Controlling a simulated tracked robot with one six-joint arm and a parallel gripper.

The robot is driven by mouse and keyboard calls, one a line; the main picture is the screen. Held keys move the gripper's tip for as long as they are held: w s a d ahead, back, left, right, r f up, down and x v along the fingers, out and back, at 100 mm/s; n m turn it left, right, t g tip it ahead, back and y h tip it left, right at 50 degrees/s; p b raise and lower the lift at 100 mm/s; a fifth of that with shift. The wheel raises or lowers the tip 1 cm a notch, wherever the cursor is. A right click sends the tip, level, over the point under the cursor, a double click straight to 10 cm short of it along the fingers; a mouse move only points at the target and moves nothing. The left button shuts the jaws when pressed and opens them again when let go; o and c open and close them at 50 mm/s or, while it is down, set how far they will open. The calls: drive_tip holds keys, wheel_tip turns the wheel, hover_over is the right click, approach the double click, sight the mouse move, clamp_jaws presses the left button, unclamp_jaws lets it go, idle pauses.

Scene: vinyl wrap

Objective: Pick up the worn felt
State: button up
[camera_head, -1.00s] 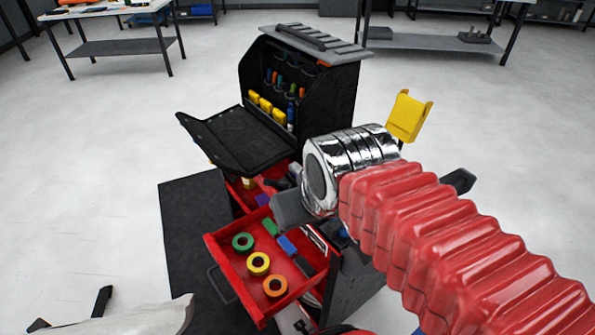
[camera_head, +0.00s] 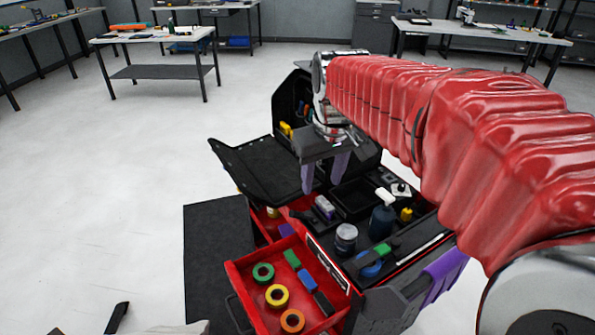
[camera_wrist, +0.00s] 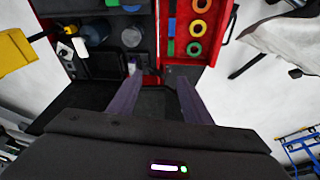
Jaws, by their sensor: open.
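I cannot tell for certain which thing is the worn felt. A small purple and white piece (camera_head: 325,208) lies on the tool cart's top, just below my gripper (camera_head: 323,187). What looks like the same piece shows in the wrist view (camera_wrist: 132,67), near the left fingertip. My gripper is open and empty, its two purple-grey fingers pointing down above the cart; the wrist view shows a wide gap between them (camera_wrist: 158,80). Green (camera_head: 292,258) and blue (camera_head: 307,279) blocks lie in the open red drawer.
The drawer (camera_head: 239,287) also holds tape rolls, including a yellow one (camera_head: 277,297). A grey jar (camera_head: 346,240) and a spray bottle (camera_head: 382,222) stand on the cart top. The black cart lid (camera_head: 250,170) is folded out leftward.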

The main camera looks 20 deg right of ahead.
drive_tip(key=w+d+f+g, duration=0.1)
drive_tip(key=w+d+f, duration=0.1)
drive_tip(key=w, duration=0.3)
drive_tip(key=w+d+f, duration=0.2)
drive_tip(key=w, duration=0.3)
drive_tip(key=n+g, duration=0.2)
hover_over(325, 202)
wheel_tip(325, 202, down, 8)
drive_tip(key=shift+r, duration=0.15)
wheel_tip(325, 202, down, 9)
drive_tip(key=shift+r, duration=0.2)
drive_tip(key=shift+w+f, duration=0.1)
drive_tip(key=shift+f, duration=2.5)
drive_tip(key=shift+c, duration=0.7)
drive_tip(key=c, duration=1)
